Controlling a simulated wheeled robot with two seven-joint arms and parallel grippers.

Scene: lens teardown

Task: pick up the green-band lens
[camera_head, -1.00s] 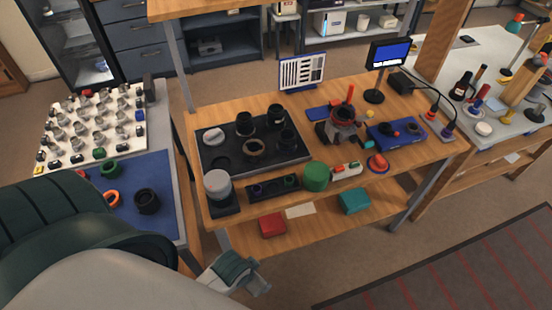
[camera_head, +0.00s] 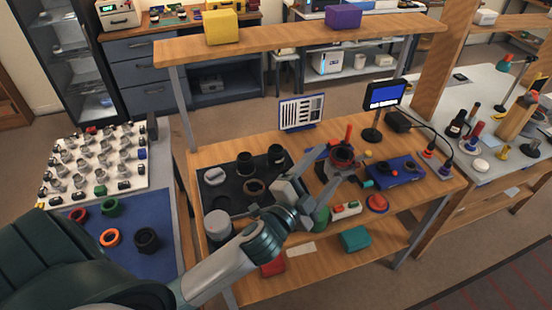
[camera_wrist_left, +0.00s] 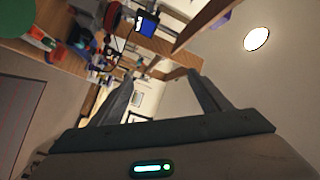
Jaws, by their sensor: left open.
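A dark lens with a green ring (camera_head: 110,207) lies on the blue mat (camera_head: 165,205) at the left, close to a red ring, an orange ring (camera_head: 110,237) and a black lens (camera_head: 147,240). It looks like the green-band lens, but it is small in view. My left gripper (camera_head: 322,180) is open over the front of the wooden bench, well to the right of the mat. Its two spread, empty fingers (camera_wrist_left: 158,88) show in the left wrist view, which does not show the mat. My right gripper is in neither view.
A white board (camera_head: 95,165) with several small lens parts sits behind the mat. The bench holds a black tray (camera_head: 228,190) with dark lenses, a small monitor (camera_head: 384,95) and a blue box (camera_head: 395,170). A wooden shelf (camera_head: 290,40) spans above the bench.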

